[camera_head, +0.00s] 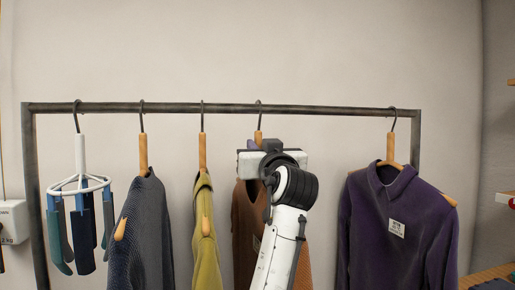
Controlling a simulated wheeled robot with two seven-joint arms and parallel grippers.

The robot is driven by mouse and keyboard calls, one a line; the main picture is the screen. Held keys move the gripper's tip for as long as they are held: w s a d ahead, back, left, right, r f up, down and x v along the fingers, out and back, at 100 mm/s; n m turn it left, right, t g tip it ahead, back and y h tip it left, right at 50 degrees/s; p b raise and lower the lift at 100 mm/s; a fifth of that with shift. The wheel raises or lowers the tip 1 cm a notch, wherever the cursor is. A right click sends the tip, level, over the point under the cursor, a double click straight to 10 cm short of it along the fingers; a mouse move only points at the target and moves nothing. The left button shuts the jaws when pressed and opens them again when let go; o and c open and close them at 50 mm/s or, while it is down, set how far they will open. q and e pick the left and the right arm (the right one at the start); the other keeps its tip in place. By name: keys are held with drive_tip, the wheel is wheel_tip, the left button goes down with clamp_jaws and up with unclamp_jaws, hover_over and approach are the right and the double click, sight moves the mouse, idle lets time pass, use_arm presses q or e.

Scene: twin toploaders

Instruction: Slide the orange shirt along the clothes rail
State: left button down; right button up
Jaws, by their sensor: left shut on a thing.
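My left gripper (262,146) is at the hanger's neck, just above the shirt, and is shut on the hanger. The gripper body and my white arm cover the shirt's collar and right half. The fingertips are hidden behind the gripper body. My right gripper is not in view.
A purple sweater (385,230) hangs to the right, with a bare gap of rail between. To the left hang a yellow garment (205,240), a dark grey-blue sweater (145,230) and a white round sock hanger (79,186). Shelves (490,275) stand at the far right.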

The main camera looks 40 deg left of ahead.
use_arm(q)
drive_tip(key=w+d+p, duration=0.3)
drive_tip(key=w+d, duration=0.9)
drive_tip(key=w, duration=0.2)
idle(1.2)
drive_tip(key=shift+w, duration=0.1)
idle(0.5)
drive_tip(key=shift+f, duration=0.15)
idle(0.7)
